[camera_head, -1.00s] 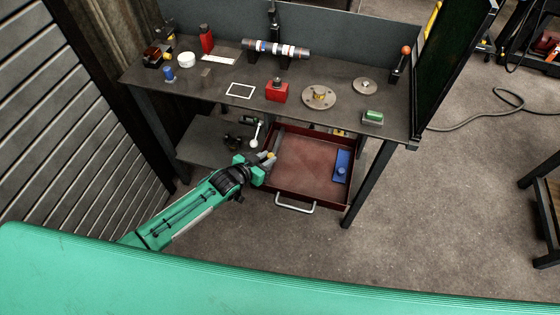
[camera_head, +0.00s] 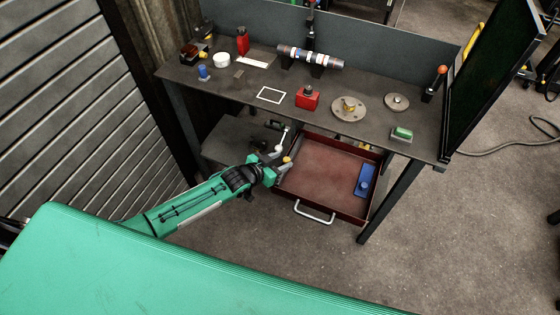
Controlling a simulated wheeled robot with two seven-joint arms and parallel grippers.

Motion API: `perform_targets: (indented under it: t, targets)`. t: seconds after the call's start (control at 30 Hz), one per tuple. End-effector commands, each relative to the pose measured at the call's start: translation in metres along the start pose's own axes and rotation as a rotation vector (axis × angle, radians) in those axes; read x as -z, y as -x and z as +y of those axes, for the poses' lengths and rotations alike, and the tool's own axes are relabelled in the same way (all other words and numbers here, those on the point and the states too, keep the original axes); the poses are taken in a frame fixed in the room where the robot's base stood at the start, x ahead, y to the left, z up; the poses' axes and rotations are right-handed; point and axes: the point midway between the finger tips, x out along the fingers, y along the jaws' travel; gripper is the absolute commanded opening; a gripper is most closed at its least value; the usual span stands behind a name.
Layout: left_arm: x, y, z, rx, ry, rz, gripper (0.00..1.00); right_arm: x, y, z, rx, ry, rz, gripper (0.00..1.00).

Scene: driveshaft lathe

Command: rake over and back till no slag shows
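No rake and no slag can be made out in this view. My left gripper (camera_head: 277,166) is at the left wall of an open red drawer (camera_head: 318,168) under the workbench. Small grey and yellow-tipped parts show at its fingers. I cannot tell whether these are in its grasp or whether it is open or shut. A pale-ended lever or tool (camera_head: 281,143) shows just above the gripper. A blue block (camera_head: 365,180) lies at the drawer's right side. My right gripper is not in view.
The workbench top (camera_head: 215,87) carries a banded shaft (camera_head: 310,57), a red block (camera_head: 307,98), a flanged disc (camera_head: 348,108), a smaller disc (camera_head: 396,102) and a green block (camera_head: 402,133). A dark screen (camera_head: 495,85) stands at right. The floor in front is clear.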

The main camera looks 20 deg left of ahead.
Motion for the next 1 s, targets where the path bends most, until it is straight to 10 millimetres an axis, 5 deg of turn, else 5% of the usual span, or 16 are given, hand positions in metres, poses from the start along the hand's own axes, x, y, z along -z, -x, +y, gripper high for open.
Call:
perform_targets:
  t: [0.27, 0.7, 1.0]
  targets:
    - [-0.002, 0.016, 0.001, -0.002, 0.002, -0.001, 0.43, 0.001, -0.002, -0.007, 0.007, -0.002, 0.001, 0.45]
    - [-0.003, 0.101, 0.000, -0.001, 0.000, -0.002, 0.43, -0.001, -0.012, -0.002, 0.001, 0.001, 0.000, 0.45]
    - [-0.002, 0.134, -0.001, 0.000, 0.002, 0.000, 0.43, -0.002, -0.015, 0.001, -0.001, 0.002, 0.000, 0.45]
